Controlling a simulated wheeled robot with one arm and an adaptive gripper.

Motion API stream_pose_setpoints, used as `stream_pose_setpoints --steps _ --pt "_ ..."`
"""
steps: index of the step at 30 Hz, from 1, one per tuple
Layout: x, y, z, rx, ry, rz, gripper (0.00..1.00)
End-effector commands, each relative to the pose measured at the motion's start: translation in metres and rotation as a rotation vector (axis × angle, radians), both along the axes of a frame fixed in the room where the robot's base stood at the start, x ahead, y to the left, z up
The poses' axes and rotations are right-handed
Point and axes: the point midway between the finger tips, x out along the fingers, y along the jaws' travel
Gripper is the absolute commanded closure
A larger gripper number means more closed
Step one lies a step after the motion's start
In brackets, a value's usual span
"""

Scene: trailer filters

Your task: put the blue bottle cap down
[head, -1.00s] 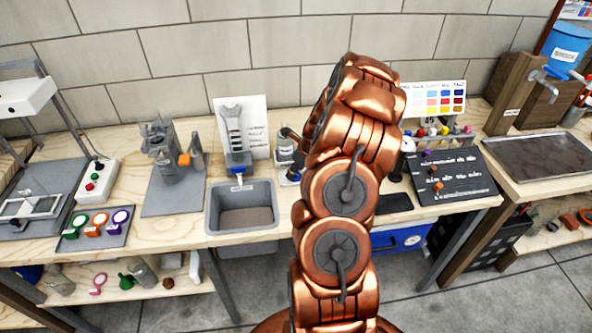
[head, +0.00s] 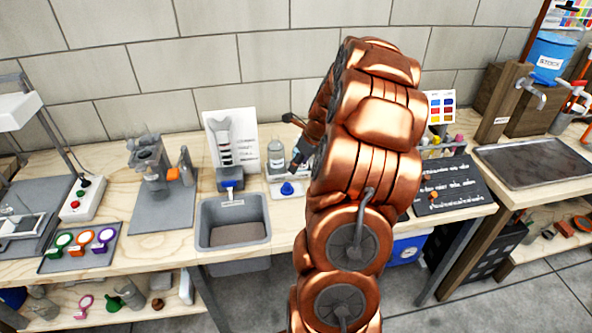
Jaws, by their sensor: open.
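The blue bottle cap (head: 287,188) sits on a small pale pad on the workbench, in front of a clear labelled bottle (head: 276,157). My gripper (head: 292,141) is open, its dark fingers showing at the left edge of my copper arm. It is above and slightly right of the cap, apart from it. Much of the gripper is hidden behind my arm.
A white card (head: 217,122) leans on the wall behind. A black board (head: 450,188) lies to the right, partly behind my arm.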

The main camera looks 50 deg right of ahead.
Motion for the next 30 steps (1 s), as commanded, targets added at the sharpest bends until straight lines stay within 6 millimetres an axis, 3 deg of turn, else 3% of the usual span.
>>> stream_pose_setpoints --steps 6,10,14,20,24,30 --pt "-0.001 0.002 0.005 -0.002 0.001 0.011 0.51" --pt "0.005 0.029 0.015 -0.029 0.005 0.132 0.51" --pt "0.010 0.086 0.032 -0.086 0.017 0.404 0.51" --pt "-0.005 0.184 0.058 -0.185 0.034 0.912 0.51" --pt "-0.030 0.244 0.070 -0.243 0.042 1.262 0.51" --pt "-0.081 0.310 0.083 -0.315 0.042 1.749 0.51"
